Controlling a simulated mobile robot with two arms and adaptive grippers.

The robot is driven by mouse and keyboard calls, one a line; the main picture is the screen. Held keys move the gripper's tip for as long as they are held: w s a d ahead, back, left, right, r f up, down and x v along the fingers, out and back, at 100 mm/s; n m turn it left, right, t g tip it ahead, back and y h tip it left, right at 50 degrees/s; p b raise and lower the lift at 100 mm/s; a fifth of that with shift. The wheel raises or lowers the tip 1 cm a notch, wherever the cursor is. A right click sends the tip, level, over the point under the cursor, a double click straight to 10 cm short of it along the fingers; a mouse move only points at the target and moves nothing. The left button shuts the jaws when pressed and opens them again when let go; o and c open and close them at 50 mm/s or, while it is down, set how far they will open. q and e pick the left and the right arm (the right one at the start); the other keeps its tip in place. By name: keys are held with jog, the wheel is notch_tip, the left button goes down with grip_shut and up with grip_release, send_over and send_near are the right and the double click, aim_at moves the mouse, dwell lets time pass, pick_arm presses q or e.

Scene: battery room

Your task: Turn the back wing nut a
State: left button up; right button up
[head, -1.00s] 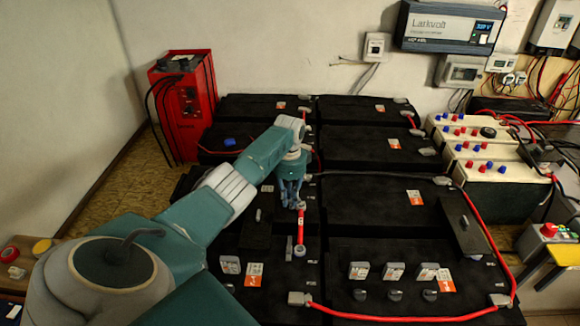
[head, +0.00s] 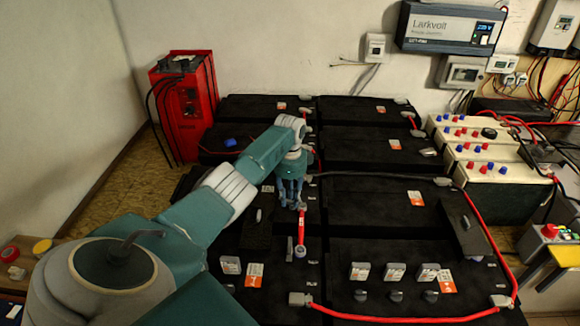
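My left gripper (head: 291,205) points down over the middle of the left battery column. Its fingertips are at the back end of a short red link (head: 301,229) that runs front to back between two batteries. No wing nut shows clearly at that back end; the fingers cover the spot. I cannot tell whether the fingers are shut on a nut or open around it. The front end of the link, with a grey terminal fitting (head: 300,251), is in plain view and apart from the gripper. My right gripper is not in view.
Black batteries (head: 370,204) fill the rack. Loose wing nuts or caps (head: 394,271) stand on the front right battery. A red cable (head: 400,318) runs along the front and right. A red charger (head: 184,105) stands back left; a cream terminal box (head: 500,180) is at right.

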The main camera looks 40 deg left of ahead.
aim_at(290, 201)
pick_arm(q)
notch_tip(290, 201, up, 12)
dwell(0.6)
dwell(0.5)
